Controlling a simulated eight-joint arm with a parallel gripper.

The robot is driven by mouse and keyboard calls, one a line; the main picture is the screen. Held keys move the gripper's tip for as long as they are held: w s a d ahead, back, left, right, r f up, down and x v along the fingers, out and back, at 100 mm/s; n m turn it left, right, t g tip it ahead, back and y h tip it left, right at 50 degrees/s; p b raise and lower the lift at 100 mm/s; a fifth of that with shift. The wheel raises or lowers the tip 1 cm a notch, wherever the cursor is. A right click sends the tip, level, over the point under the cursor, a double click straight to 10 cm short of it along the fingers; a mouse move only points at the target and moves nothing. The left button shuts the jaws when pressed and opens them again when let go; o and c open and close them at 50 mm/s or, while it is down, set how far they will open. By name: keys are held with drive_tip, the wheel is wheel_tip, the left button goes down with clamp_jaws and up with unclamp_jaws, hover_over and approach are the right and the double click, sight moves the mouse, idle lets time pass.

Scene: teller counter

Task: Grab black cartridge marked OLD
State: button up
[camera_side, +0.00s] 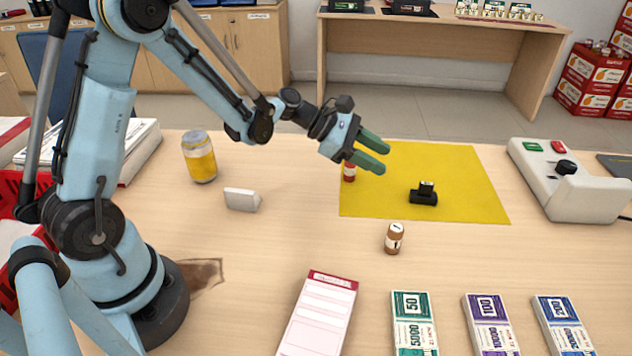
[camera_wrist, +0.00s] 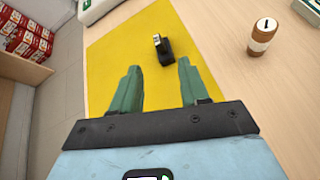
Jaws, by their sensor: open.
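A small black cartridge (camera_side: 424,196) lies on the yellow mat (camera_side: 460,165), with a lighter marked part on its top; the marking is too small to read. It also shows in the wrist view (camera_wrist: 163,49), ahead of and between my fingertips. My gripper (camera_side: 376,155) has green fingers and is open and empty, raised above the mat to the left of the cartridge. In the wrist view my gripper (camera_wrist: 158,80) shows a wide gap between its fingers. Nothing touches the cartridge except the mat.
A brown bottle (camera_side: 394,238) stands in front of the mat. A grey control box (camera_side: 570,180) is at the right. Banknote stacks (camera_side: 414,322) lie in front; a yellow can (camera_side: 199,157) stands left.

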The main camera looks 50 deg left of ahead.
sight(424, 182)
drive_tip(key=f+n, duration=0.1)
drive_tip(key=w+n+h, duration=0.1)
drive_tip(key=shift+w+a+f+n, duration=0.15)
drive_tip(key=shift+f+n, duration=0.15)
drive_tip(key=shift+f, duration=0.1)
drive_tip(key=shift+w+d+f+t, duration=0.15)
drive_tip(key=shift+d+t, duration=0.05)
drive_tip(key=shift+t, duration=0.1)
drive_tip(key=x, duration=1.1)
drive_tip(key=shift+d, duration=0.4)
drive_tip(key=shift+c, duration=0.4)
clamp_jaws()
